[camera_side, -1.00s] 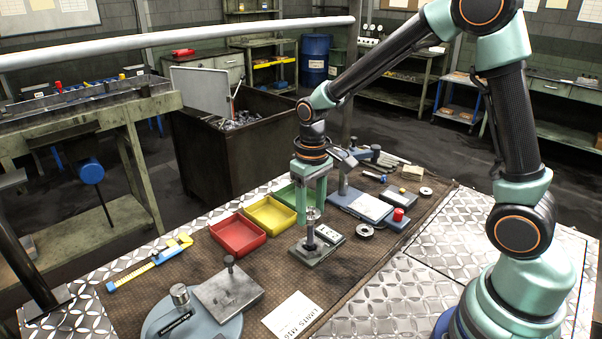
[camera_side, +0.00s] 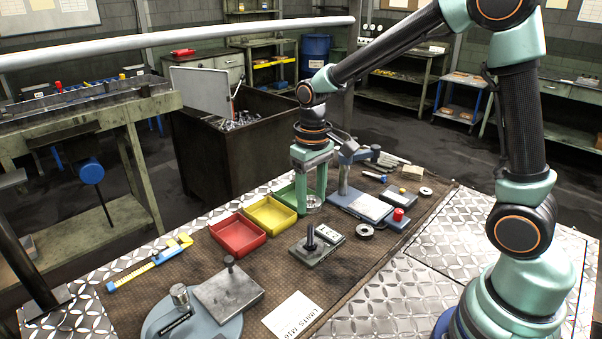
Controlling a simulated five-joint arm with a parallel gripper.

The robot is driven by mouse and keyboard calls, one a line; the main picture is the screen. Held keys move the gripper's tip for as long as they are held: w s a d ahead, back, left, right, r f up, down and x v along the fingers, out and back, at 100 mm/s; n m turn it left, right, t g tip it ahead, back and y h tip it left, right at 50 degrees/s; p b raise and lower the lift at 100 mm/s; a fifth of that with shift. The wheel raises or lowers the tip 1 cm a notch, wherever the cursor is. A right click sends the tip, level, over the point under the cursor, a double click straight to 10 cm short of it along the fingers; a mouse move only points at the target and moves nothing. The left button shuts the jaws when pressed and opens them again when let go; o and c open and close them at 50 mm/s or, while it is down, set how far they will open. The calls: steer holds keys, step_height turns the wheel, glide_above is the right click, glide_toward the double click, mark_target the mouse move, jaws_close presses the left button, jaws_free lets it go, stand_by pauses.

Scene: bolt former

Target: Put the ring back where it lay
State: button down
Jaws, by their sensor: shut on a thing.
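My gripper (camera_side: 312,203) points down and is shut on a silvery ring (camera_side: 314,206) low between its fingertips. The ring is behind the dark upright peg (camera_side: 311,236) on its grey metal plate (camera_side: 316,254), clear of the peg. I cannot tell whether the ring touches the brown mat (camera_side: 345,270). Another metal ring (camera_side: 364,232) lies on the mat right of the plate, and a paler ring (camera_side: 426,191) lies farther back right.
Red (camera_side: 238,237), yellow (camera_side: 270,214) and green (camera_side: 287,194) trays stand left of my gripper, the green one closest. The mat's front right is clear.

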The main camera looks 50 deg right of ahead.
mark_target(336, 222)
steer(key=w+d+r+m, duration=0.1)
steer(key=d+r+m, duration=0.25)
steer(key=d, duration=0.35)
steer(key=w+d+r+m, duration=0.2)
steer(key=d+r+m, duration=0.15)
steer(key=d, duration=0.25)
steer(key=shift+m, duration=0.3)
step_height(336, 222, down, 20)
steer(key=shift+d+f, duration=0.1)
steer(key=shift+f, duration=0.05)
steer(key=shift+f, duration=0.25)
steer(key=shift+f, duration=0.4)
steer(key=shift+c, duration=1.3)
jaws_free()
step_height(336, 222, up, 12)
steer(key=s+a+r+n+t, duration=0.5)
steer(key=s+a+r+n, duration=0.3)
steer(key=s+a+r, duration=0.4)
steer(key=shift+s+r+t, duration=0.3)
steer(key=shift+s+r, duration=0.4)
steer(key=shift+r, duration=0.15)
